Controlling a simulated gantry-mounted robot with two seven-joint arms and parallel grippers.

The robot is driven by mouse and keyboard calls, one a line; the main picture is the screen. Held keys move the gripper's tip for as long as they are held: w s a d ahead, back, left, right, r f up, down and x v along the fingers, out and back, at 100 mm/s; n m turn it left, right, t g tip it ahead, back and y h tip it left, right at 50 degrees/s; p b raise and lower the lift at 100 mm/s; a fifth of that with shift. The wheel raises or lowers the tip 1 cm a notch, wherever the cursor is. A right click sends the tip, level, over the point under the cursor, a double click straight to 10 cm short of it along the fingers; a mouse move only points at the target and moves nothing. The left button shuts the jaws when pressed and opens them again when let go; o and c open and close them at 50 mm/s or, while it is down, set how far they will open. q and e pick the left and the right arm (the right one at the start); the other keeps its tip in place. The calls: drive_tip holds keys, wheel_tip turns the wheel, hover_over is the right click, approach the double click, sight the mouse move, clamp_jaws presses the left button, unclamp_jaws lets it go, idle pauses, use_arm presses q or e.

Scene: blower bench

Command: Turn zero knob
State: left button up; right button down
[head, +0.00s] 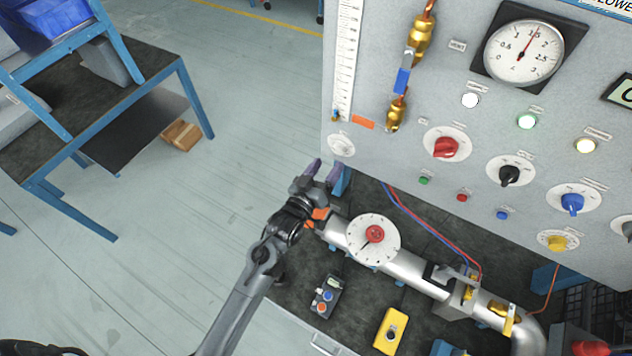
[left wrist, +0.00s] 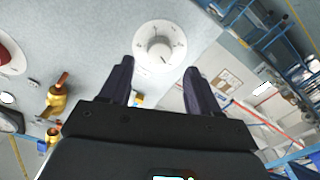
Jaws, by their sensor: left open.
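A white knob on a round white dial, which I take to be the zero knob (head: 341,145), is at the lower left corner of the grey panel (head: 400,160). In the left wrist view the white knob (left wrist: 159,47) shows ahead, between and beyond the two dark fingertips. My left gripper (head: 323,172) is open and empty, just below and left of the knob in the head view, apart from it. The label by the knob is too small to read. My right gripper is not in view.
Red (head: 446,147), black (head: 510,175) and blue (head: 572,203) knobs line the panel to the right. Below lies a metal pipe (head: 405,268) with a white dial (head: 372,240). A handheld meter (head: 327,297) and yellow device (head: 390,331) lie on the bench.

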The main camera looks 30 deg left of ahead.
use_arm(q)
drive_tip(key=s, duration=0.5)
drive_tip(key=shift+s+a+b, duration=0.15)
drive_tip(key=shift+s+b, duration=0.1)
drive_tip(key=shift+b, duration=0.05)
drive_tip(key=s+a+f+m+g, duration=0.1)
drive_tip(key=s+f+m+g, duration=0.25)
drive_tip(key=s+g, duration=0.65)
drive_tip(key=s+a+f+m+g, duration=0.15)
drive_tip(key=s+f+g, duration=0.35)
drive_tip(key=s, duration=1.1)
wheel_tip(320, 180, up, 14)
drive_tip(key=p, duration=1.4)
drive_tip(key=shift+d+r+m+t+y, duration=0.15)
drive_tip(key=shift+r+m+t+y, duration=0.15)
drive_tip(key=shift+m+y, duration=0.1)
